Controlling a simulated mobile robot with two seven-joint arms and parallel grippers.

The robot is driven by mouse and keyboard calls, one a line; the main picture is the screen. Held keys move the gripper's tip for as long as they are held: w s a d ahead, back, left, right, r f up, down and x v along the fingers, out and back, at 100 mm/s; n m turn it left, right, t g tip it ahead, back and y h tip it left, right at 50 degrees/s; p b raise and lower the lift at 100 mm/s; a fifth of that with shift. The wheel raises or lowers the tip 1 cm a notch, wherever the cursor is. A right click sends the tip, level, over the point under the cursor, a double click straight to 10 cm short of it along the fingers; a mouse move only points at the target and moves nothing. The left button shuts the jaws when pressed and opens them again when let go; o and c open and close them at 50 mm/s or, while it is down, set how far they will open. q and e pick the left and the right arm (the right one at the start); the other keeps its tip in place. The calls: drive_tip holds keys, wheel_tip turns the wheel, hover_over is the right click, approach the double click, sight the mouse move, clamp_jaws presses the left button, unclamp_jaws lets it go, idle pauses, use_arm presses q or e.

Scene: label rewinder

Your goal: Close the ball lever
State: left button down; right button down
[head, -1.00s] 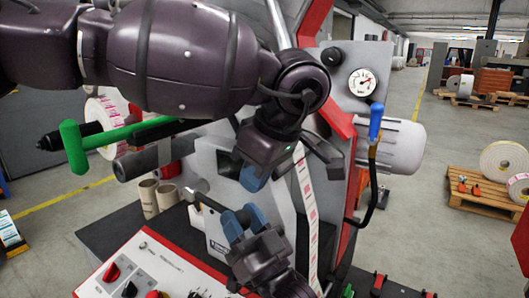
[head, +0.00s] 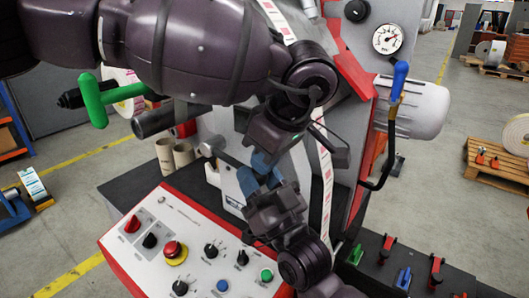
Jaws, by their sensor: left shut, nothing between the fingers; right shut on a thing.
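The ball lever (head: 229,157) shows as a short dark rod running right from a round grey hub at the front of the machine. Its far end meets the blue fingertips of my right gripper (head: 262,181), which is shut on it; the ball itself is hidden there. My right arm comes up from the bottom. My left gripper (head: 263,162) points down just above the right one, shut with nothing held. The two sets of blue fingertips overlap in the view, so I cannot tell whether they touch.
A control panel (head: 190,215) with knobs and buttons lies in front. A green handle (head: 92,100) is at left, and a blue-gripped crank (head: 399,80) at right. A printed label web (head: 326,180) runs beside my grippers. Two cardboard cores (head: 174,155) stand left of the lever.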

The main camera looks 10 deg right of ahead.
use_arm(q)
drive_tip(key=shift+f, duration=0.3)
use_arm(e)
drive_tip(key=shift+s+r, duration=0.1)
drive_tip(key=shift+r, duration=0.05)
drive_tip(key=c, duration=0.7)
unclamp_jaws()
use_arm(q)
drive_tip(key=shift+r, duration=0.1)
